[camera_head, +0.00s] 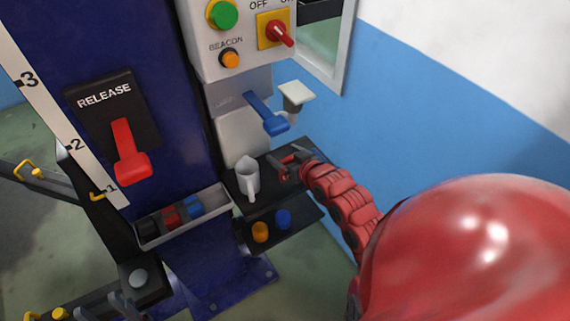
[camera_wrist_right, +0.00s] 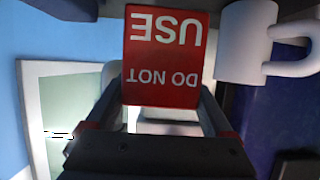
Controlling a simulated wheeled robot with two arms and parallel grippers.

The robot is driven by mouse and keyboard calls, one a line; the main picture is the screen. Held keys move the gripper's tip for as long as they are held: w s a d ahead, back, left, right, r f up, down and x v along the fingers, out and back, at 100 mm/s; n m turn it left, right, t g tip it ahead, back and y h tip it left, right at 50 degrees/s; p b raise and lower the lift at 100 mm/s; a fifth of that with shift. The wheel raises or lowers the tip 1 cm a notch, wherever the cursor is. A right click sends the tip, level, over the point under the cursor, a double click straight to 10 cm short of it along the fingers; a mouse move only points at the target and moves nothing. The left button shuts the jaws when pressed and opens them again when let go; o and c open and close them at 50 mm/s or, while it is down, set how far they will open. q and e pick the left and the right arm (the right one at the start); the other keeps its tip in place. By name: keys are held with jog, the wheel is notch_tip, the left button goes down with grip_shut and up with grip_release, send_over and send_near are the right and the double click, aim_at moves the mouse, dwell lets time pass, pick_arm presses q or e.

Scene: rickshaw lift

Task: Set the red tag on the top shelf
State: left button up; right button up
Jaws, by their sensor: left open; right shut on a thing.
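The red tag (camera_wrist_right: 164,57) reads DO NOT USE, upside down in the right wrist view. My right gripper (camera_wrist_right: 160,105) is shut on it. In the head view my right gripper (camera_head: 293,162) is at the top shelf (camera_head: 274,187), right of the white mug (camera_head: 247,178). The tag is hard to make out there, and I cannot tell whether it touches the shelf. The mug also shows in the right wrist view (camera_wrist_right: 244,42), close beside the tag.
A lower shelf (camera_head: 292,236) holds an orange and a blue round piece. A blue lever (camera_head: 267,115) sticks out above the top shelf. A grey tray (camera_head: 183,228) of coloured items is to the left. The blue post (camera_head: 160,60) bears a red release lever (camera_head: 129,155).

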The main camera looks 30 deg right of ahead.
jog(key=shift+w+f, duration=0.15)
jog(key=shift+w, duration=0.15)
notch_tip(320, 180, down, 3)
jog(key=shift+r+p, duration=0.1)
jog(key=shift+p, duration=0.4)
jog(key=shift+f, duration=0.25)
jog(key=shift+d, duration=0.1)
jog(key=shift+f, duration=0.15)
jog(key=o, duration=1.1)
